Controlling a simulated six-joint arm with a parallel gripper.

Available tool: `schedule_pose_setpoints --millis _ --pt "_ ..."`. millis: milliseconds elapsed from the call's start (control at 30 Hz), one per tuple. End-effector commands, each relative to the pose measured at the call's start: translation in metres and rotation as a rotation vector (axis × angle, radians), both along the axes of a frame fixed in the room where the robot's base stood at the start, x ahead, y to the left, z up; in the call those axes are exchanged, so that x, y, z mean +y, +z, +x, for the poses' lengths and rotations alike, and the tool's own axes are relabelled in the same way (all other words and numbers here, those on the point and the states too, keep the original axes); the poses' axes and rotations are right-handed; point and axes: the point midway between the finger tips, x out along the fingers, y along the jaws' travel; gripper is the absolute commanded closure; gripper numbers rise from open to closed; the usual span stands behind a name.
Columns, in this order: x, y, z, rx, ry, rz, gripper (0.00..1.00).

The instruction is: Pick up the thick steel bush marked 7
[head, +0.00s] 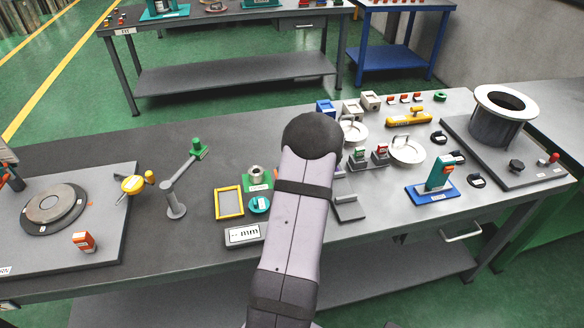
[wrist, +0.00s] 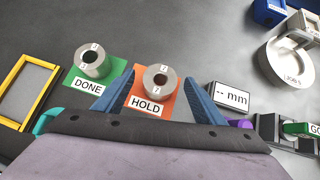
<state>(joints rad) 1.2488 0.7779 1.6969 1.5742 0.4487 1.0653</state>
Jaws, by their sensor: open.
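In the wrist view, a thick steel bush (wrist: 158,93) with a 7 on its face stands upright on an orange card labelled HOLD (wrist: 146,107). My gripper (wrist: 158,82) is open, its blue fingers on either side of this bush in the picture; I cannot tell the height gap or any contact. A second steel bush (wrist: 92,70) stands on a green card labelled DONE (wrist: 88,87) to the left; its marks are hard to read. In the head view my arm hides the gripper and the HOLD card; the DONE card's bush (head: 255,172) shows left of the arm.
A yellow frame (wrist: 12,82) lies at the left of the wrist view. A "-- mm" display (wrist: 230,97) and a purple item (wrist: 238,123) are close to the right finger. Bare grey bench lies beyond the cards.

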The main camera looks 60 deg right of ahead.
Motion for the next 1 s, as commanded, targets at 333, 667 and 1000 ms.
schedule_pose_setpoints --millis 333,667,1000 --pt "-0.008 -0.015 0.012 0.000 -0.001 -0.001 0.36" --pt "-0.008 -0.015 0.012 0.000 -0.001 -0.001 0.69" --pt "-0.009 -0.013 0.012 -0.001 0.000 -0.002 0.89"
